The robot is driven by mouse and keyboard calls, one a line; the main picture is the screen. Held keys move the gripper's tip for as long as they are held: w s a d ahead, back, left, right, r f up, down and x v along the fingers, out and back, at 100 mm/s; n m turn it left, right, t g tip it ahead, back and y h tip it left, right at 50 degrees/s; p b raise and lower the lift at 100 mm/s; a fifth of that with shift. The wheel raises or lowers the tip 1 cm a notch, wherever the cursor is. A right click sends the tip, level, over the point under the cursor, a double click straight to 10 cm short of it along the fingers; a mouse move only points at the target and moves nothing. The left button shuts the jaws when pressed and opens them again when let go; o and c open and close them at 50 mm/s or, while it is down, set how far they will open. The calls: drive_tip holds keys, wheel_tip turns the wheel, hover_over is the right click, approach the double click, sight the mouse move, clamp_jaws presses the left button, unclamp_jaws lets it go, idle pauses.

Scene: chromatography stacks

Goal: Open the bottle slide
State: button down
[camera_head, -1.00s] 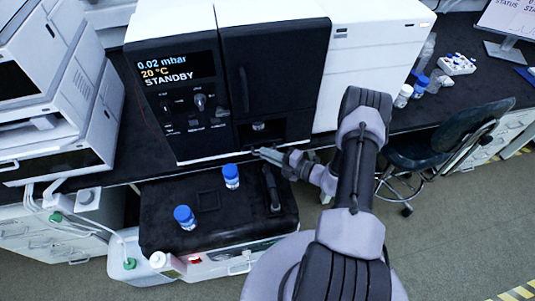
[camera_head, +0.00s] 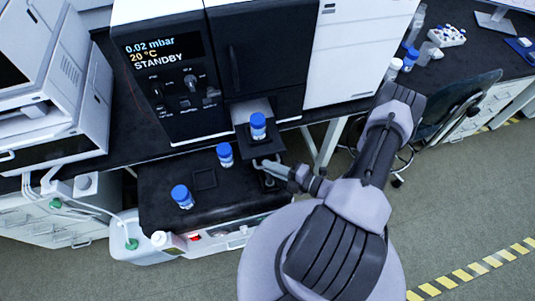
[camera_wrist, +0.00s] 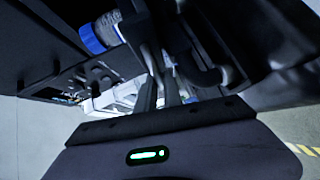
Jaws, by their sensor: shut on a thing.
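In the wrist view my gripper's fingers (camera_wrist: 163,80) close around a dark part, and a blue-capped bottle (camera_wrist: 92,39) shows tilted by the camera angle just beyond.
Two more blue-capped bottles (camera_head: 225,155) (camera_head: 182,197) stand on the black-topped cart (camera_head: 160,215), near an empty square outline (camera_head: 204,179). A white container (camera_head: 167,242) is at the cart's front left. A dark chair (camera_head: 450,110) stands to the right.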

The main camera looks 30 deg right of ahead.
drive_tip(key=c, duration=1.5)
unclamp_jaws()
drive_tip(key=p+v, duration=0.2)
drive_tip(key=v, duration=1.5)
drive_tip(key=shift+s+d+f, duration=0.1)
drive_tip(key=shift+s+d, duration=0.05)
drive_tip(key=shift+s, duration=0.05)
